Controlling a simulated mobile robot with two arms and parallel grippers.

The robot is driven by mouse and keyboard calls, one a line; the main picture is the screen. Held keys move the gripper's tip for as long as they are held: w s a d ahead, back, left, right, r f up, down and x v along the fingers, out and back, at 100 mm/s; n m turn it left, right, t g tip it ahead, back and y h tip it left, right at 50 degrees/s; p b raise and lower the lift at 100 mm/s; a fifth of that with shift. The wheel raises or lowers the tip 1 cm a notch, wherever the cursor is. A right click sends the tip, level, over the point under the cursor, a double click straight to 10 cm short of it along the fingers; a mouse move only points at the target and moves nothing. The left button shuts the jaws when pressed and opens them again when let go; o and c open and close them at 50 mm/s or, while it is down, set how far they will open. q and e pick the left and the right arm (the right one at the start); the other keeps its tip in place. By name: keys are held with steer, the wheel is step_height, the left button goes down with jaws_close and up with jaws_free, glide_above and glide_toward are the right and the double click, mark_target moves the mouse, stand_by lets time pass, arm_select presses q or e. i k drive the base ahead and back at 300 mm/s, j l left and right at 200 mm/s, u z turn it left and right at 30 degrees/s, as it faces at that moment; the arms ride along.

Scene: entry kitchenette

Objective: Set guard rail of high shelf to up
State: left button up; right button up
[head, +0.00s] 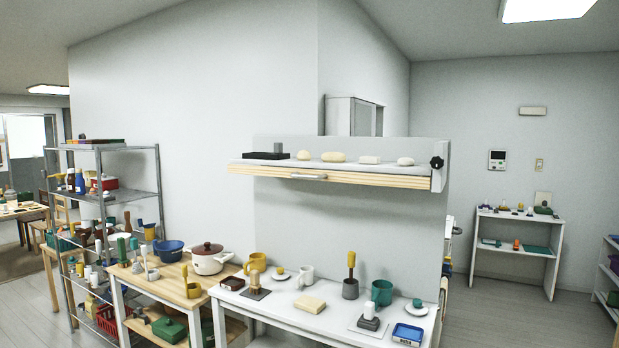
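The high shelf (390,165) is a white wall board above the white table, in the middle right of the head view. A pale wooden rail (370,182) runs along its front edge, with a grey handle (308,177) left of its middle. The rail lies low along the edge, and the items on the shelf show clear above it. A black knob (437,162) sits on the white bracket at the shelf's right end. Neither of my grippers is in view.
On the shelf stand a black block (266,155) and several pale rounded items. Below, the white table (290,318) holds mugs, a plate and a blue tray (408,334). A wooden table and metal rack (118,170) stand left. Open floor (500,320) shows right.

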mark_target(371, 179)
steer(key=i+z, duration=0.15)
steer(key=i, duration=1.2)
